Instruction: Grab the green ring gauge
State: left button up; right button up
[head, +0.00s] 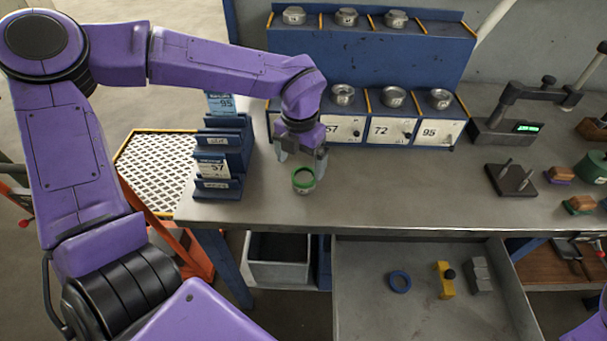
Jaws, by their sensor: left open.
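The green ring gauge (303,181) appears to be the small round piece with a green rim and a paler body, standing on the grey bench top near its front left part. My left gripper (301,160) points down just above and behind it in the head view, with its two fingers apart and nothing between them. I cannot tell how high the fingertips are above the ring. My right gripper is not in view.
A blue rack (370,58) with metal pieces and number cards stands behind. Blue card holders (222,160) stand left of the gripper. A gauge stand (525,105) is at right. Below, an open drawer (365,317) holds a blue ring (400,281).

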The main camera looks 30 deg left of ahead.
aim_at(303, 177)
pick_arm(q)
jog(key=f, duration=0.1)
jog(key=w+f, duration=0.1)
jog(key=f, duration=0.1)
jog(key=w+f+p, duration=0.1)
jog(key=f, duration=0.1)
jog(key=shift+w+a, duration=0.1)
jog(key=shift+f, duration=0.3)
jog(key=shift+s+r, duration=0.15)
jog(key=shift+s, duration=0.2)
jog(key=shift+w, duration=0.1)
jog(key=c, duration=1.3)
